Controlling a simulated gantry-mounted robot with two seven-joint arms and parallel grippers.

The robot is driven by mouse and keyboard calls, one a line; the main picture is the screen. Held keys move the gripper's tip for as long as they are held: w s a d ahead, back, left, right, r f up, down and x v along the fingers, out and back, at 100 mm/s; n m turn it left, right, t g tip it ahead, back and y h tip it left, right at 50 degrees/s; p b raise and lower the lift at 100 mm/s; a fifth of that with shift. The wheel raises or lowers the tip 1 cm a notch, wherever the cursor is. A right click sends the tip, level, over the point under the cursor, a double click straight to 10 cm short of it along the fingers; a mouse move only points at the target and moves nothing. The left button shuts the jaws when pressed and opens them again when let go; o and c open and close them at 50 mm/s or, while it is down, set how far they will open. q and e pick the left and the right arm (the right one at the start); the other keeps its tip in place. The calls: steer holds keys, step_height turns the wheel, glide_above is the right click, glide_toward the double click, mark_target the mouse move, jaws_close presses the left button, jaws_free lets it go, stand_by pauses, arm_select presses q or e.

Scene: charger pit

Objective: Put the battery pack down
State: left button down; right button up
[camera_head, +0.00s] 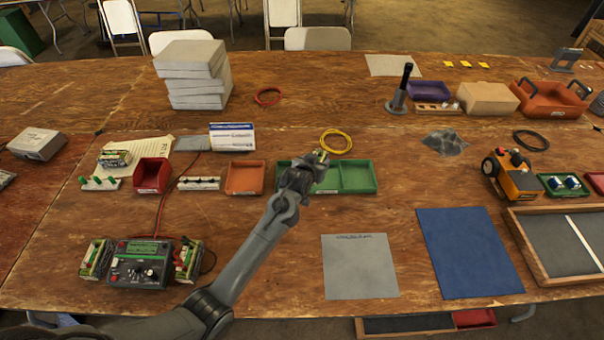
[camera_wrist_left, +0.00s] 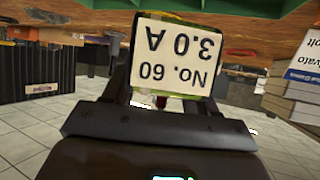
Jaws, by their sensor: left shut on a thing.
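My left gripper (camera_head: 308,168) is shut on a battery pack (camera_head: 318,156), held in front of and over the left part of the green two-compartment tray (camera_head: 358,178). In the left wrist view the pack's pale label (camera_wrist_left: 175,62), reading "No. 60 3.0 A", shows upside down between the fingers. Most of the pack is hidden by the gripper in the head view. Whether it touches the tray I cannot tell. The tray's right compartment looks empty. Other packs stand beside the charger (camera_head: 142,266) and at the far left (camera_head: 115,158). My right gripper is not in view.
An orange bin (camera_head: 245,178) and a red bin (camera_head: 152,175) stand left of the tray. A yellow cable coil (camera_head: 336,141) lies behind it. A grey mat (camera_head: 360,268) and a blue mat (camera_head: 468,253) lie in front. Bare wood lies right of the tray.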

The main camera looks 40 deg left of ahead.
arm_select(q)
steer(key=a+f, duration=0.1)
steer(key=a, duration=0.2)
steer(key=a+f+b, duration=0.1)
steer(key=a+f, duration=0.1)
steer(key=a, duration=0.1)
steer(key=a+f, duration=0.2)
steer(key=a, duration=0.1)
steer(key=shift+s+a+f+b, duration=0.1)
steer(key=shift+s+b, duration=0.25)
steer(key=shift+s, duration=0.05)
steer(key=shift+f+b, duration=0.65)
steer(key=shift+f, duration=1.35)
steer(key=shift+c, duration=1.6)
jaws_free()
steer(key=shift+f, duration=0.25)
